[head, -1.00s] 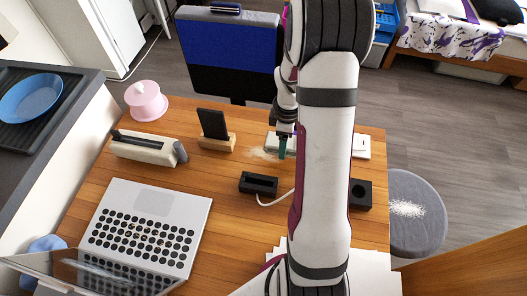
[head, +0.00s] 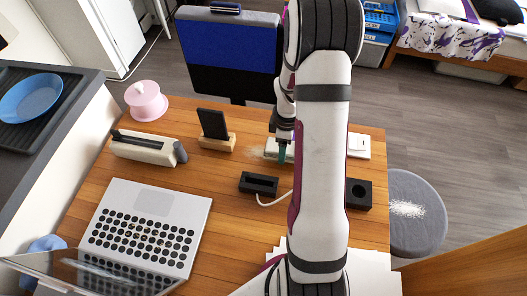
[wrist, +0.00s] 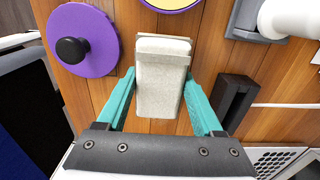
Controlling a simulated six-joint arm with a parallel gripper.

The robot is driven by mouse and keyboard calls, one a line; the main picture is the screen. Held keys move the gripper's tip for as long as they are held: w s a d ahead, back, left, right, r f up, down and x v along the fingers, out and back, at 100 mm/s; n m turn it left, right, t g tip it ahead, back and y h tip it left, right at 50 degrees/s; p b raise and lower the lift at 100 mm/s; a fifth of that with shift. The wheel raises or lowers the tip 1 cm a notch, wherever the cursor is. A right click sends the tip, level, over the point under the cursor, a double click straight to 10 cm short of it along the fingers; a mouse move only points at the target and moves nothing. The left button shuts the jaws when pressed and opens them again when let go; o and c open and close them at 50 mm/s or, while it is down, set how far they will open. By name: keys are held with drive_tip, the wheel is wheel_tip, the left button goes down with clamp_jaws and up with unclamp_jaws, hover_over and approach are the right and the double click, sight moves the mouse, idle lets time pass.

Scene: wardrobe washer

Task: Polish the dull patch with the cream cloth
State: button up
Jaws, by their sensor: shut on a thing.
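The cream cloth (wrist: 163,78) is a thick, rounded pad. My gripper (wrist: 160,100), with teal fingers, is shut on it from both sides in the wrist view. In the head view my gripper (head: 283,153) is low over the wooden table, behind the black block, and the cloth (head: 271,148) shows partly beside it. The dull patch (head: 252,155) is a pale smear on the wood just left of the cloth. Part of it seems covered by the cloth. I cannot tell whether the cloth touches the wood.
A black block (head: 258,183) with a white cable stands in front of the gripper. A phone on a wooden stand (head: 216,140) is to the left. A purple disc with a black knob (wrist: 82,44) is near the cloth. A laptop (head: 150,225) fills the front left.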

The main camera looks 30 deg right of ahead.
sight(268, 144)
drive_tip(key=shift+f, duration=0.6)
drive_tip(key=shift+w+a, duration=1.55)
drive_tip(key=shift+w, duration=0.05)
drive_tip(key=w+a, duration=0.3)
drive_tip(key=shift+a, duration=0.1)
drive_tip(key=shift+s+d, duration=1.55)
drive_tip(key=shift+d, duration=0.05)
